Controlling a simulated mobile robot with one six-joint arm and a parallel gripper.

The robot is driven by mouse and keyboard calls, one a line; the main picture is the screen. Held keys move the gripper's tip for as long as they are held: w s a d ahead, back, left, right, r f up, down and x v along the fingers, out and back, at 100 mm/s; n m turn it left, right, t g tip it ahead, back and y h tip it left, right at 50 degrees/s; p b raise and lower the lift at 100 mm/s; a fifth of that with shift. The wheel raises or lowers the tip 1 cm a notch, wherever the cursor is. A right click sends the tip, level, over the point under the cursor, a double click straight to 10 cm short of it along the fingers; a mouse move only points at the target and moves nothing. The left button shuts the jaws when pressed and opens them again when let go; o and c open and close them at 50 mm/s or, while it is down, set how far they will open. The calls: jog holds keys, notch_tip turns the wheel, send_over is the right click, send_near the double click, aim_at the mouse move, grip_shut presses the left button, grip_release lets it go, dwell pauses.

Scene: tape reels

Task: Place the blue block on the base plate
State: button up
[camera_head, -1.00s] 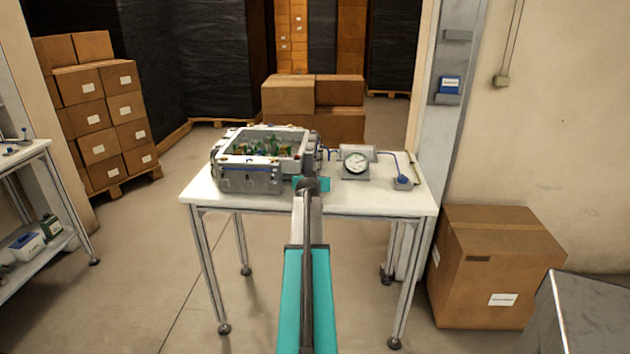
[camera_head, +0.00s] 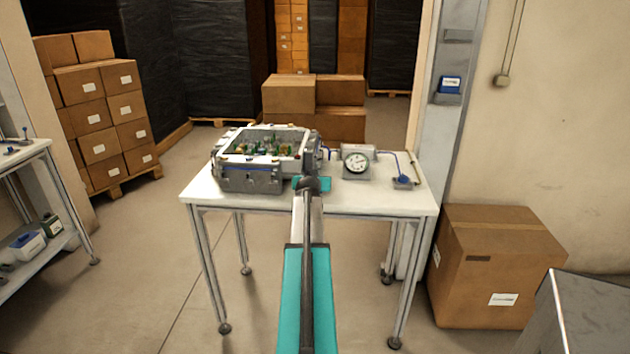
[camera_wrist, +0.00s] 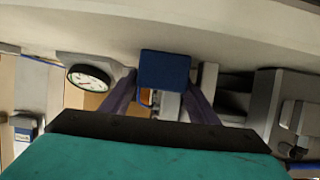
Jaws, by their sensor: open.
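The blue block (camera_wrist: 165,70) shows in the upper middle of the wrist view, in front of the white table surface. My gripper (camera_wrist: 163,84) is open, with one dark finger on each side of the block's lower part. I cannot tell whether the fingers touch it. In the head view my arm hides the block and the gripper's fingers. I cannot make out the base plate for sure. A small grey plate with a blue piece (camera_head: 403,183) lies at the table's right.
The white table (camera_head: 350,198) carries a grey open-topped case (camera_head: 248,180) with small parts inside, left of my arm. A round gauge (camera_head: 356,163) stands to the right; it also shows in the wrist view (camera_wrist: 88,77). A cardboard box (camera_head: 495,270) stands on the floor at right.

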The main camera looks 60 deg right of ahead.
jog(key=shift+b+v, duration=0.6)
jog(key=shift+v, duration=5.05)
